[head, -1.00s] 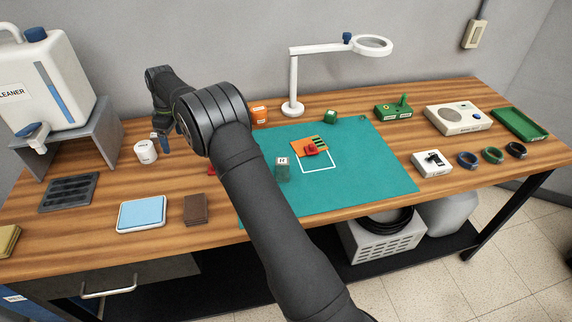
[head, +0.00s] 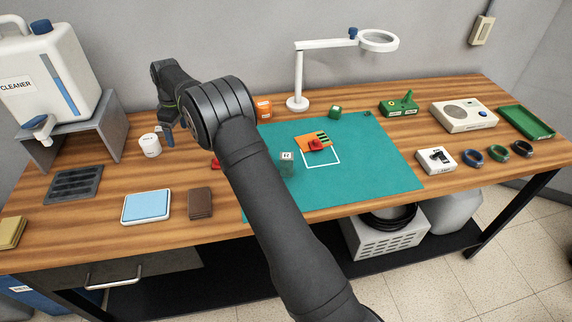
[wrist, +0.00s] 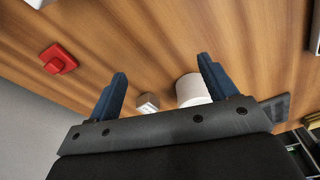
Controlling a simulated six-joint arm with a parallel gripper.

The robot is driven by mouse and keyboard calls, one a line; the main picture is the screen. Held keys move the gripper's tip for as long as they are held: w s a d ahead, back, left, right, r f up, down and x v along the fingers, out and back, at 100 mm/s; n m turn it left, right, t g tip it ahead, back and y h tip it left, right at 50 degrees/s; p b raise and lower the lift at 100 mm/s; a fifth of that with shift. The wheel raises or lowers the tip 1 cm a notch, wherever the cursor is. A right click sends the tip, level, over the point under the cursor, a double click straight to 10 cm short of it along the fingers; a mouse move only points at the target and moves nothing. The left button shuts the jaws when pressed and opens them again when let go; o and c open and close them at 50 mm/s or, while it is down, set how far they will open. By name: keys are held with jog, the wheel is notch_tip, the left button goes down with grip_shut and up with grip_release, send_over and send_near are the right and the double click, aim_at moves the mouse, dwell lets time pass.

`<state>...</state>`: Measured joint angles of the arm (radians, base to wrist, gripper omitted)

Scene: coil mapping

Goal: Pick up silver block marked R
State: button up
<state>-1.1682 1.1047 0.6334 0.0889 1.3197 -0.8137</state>
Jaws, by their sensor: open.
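A block with a white top marked R (head: 286,157) stands on the left part of the teal mat (head: 370,180). Its sides look grey-green and mirror-like, and it is close to my dark forearm. My gripper (head: 168,138) is at the back left of the bench, right of the white cup (head: 149,145) and well away from the R block. In the wrist view my gripper (wrist: 161,68) has its two blue fingers spread apart with nothing held. A small pale block (wrist: 147,103) shows between the fingers there, beside the cup (wrist: 192,90); its marking is unreadable.
A red block (wrist: 58,58) lies on the wood left of the fingers. An orange board with a red part (head: 316,143) lies right of the R block. A white lamp (head: 298,95) stands behind the mat. A cleaner jug (head: 55,85) sits on a grey stand at left.

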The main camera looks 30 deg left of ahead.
jog(key=c, duration=0.5)
jog(key=w+d+r, duration=0.5)
jog(key=w+d, duration=0.1)
jog(key=d, duration=0.2)
notch_tip(320, 180, up, 8)
jog(key=n+h, duration=0.1)
jog(key=n, duration=0.1)
send_over(286, 163)
jog(key=w, duration=0.2)
jog(key=shift+t, duration=0.3)
jog(key=f, duration=0.7)
jog(key=a+f, duration=0.1)
jog(key=f, duration=0.3)
jog(key=shift+w+f, duration=0.1)
jog(key=shift+s+d+f, duration=0.1)
jog(key=shift+s+f, duration=0.1)
jog(key=shift+f, duration=1.1)
jog(key=shift+s+f, duration=0.15)
jog(key=shift+f, duration=1.15)
